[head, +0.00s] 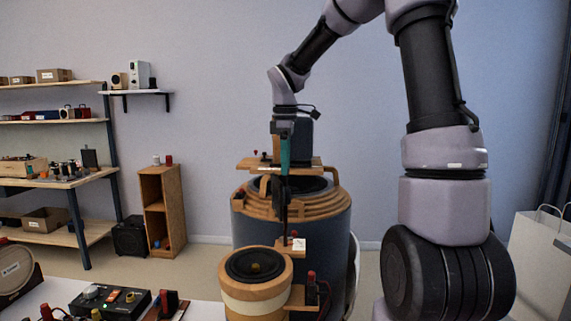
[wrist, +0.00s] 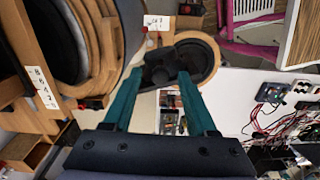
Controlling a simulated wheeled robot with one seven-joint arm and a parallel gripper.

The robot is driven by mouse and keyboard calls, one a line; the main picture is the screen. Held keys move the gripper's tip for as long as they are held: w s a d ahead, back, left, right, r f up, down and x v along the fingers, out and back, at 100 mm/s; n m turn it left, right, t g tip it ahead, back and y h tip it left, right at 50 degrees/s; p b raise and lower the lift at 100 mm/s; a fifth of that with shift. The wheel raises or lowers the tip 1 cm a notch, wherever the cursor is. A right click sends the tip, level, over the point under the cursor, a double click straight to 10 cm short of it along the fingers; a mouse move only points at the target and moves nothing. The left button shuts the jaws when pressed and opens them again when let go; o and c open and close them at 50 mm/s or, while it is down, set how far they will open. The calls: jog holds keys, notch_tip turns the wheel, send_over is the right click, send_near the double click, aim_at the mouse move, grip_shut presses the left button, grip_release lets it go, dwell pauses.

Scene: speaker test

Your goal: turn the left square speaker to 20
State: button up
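A round wooden speaker with a black cone (head: 255,265) stands low in front; it also shows past the fingers in the wrist view (wrist: 209,58). Behind it is a larger dark barrel speaker with stacked wooden rings (head: 290,208). My gripper (head: 284,174) points down above these two. In the wrist view its teal fingers (wrist: 161,74) stand apart, with a dark shape between the tips; I cannot tell whether they grip it. A squarish black speaker (head: 130,236) sits on the floor at left. I cannot tell which speaker is the left square one. No dial reading is legible.
Shelves (head: 60,183) with boxes and small devices fill the left. A small wall shelf (head: 135,93) and a wooden cabinet (head: 161,210) stand beyond. A black control box (head: 110,301) lies on the white surface in front. A white bag (head: 535,265) is at far right.

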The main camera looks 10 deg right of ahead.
notch_tip(320, 180, up, 11)
dwell(0.6)
jog(key=shift+f, duration=0.1)
jog(key=s+d+f+m+t+y, duration=0.1)
jog(key=s+d+m+t, duration=0.2)
jog(key=s+m, duration=0.6)
jog(key=s+d+f+m+t+y, duration=0.1)
jog(key=s+m+t, duration=0.3)
jog(key=s+m, duration=0.5)
jog(key=s+d, duration=0.1)
jog(key=s, duration=0.3)
jog(key=shift+d, duration=0.4)
